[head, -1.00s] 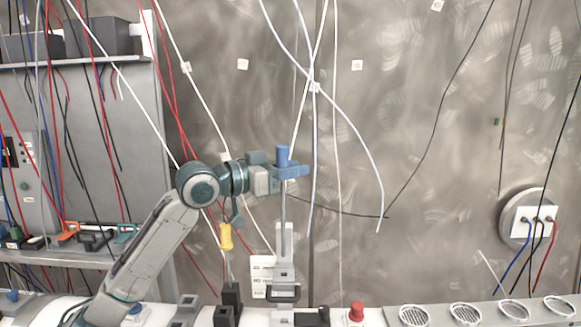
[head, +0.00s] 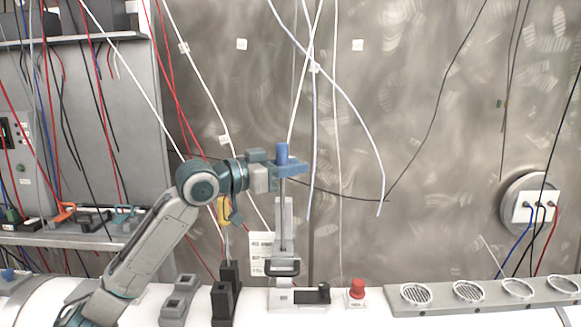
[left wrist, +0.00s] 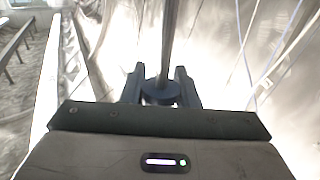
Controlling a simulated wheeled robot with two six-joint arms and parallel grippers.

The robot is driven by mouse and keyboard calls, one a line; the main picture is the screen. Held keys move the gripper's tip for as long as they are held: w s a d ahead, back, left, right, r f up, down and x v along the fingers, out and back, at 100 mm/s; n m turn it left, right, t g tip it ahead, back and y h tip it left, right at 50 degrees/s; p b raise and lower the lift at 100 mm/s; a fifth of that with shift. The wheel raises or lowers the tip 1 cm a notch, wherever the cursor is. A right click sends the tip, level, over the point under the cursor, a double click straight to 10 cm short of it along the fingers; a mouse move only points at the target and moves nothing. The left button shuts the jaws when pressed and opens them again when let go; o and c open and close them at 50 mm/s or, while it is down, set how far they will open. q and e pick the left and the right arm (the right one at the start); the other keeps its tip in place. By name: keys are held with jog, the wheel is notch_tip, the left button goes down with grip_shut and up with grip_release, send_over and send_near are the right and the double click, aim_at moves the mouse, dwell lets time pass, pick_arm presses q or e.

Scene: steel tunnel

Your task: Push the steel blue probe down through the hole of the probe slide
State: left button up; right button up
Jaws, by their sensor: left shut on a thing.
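The steel blue probe has a blue cap (head: 282,152) and a thin grey rod (head: 283,188) and stands upright. My left gripper (head: 292,169) is shut on it just below the cap, with the rod hanging down. The probe slide (head: 284,222) is a grey upright with a dark-edged bracket (head: 283,267) low down, on a light base. The rod runs down in line with the upright; its lower tip and the hole cannot be made out. In the left wrist view the gripper (left wrist: 161,92) closes around the blue part and the rod (left wrist: 170,40). My right gripper is not in view.
A black holder (head: 225,292) with a yellow-handled tool (head: 223,211) stands left of the slide, beside a grey block (head: 179,299). A red button (head: 357,288) is to its right, then a panel with round mesh vents (head: 467,292). Loose cables hang behind.

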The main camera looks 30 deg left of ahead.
aim_at(282, 243)
pick_arm(q)
jog(key=shift+f+b, duration=5.6)
jog(key=shift+f, duration=2.05)
jog(key=shift+f+b, duration=0.8)
jog(key=shift+f, duration=0.4)
jog(key=o, duration=0.8)
jog(key=shift+o, duration=1.4)
jog(key=shift+s+d+r, duration=0.1)
jog(key=shift+d+r, duration=0.05)
jog(key=shift+d, duration=0.05)
jog(key=shift+a, duration=0.1)
